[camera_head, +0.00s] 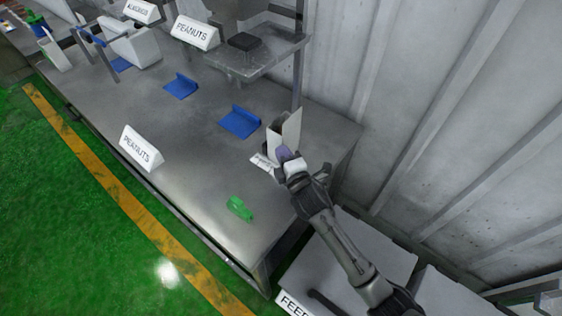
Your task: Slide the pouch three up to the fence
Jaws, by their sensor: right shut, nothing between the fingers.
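My right gripper (291,164) is shut and empty at the right end of the metal table. Its tip is close to a small purple item (284,153), which may be the pouch; the gripper partly hides it, and I cannot tell whether they touch. An upright beige-white folded piece (285,128) stands just behind the purple item and may be the fence. A small white label (263,163) lies beside them. Two blue L-shaped brackets (240,121) (181,86) stand farther left on the table. No pouch number is readable. My left gripper is not in view.
The metal table (190,135) has clear room in its middle. A green object (240,208) lies near its front edge. A raised scale-like platform (258,62) stands behind. A corrugated wall (430,90) bounds the right.

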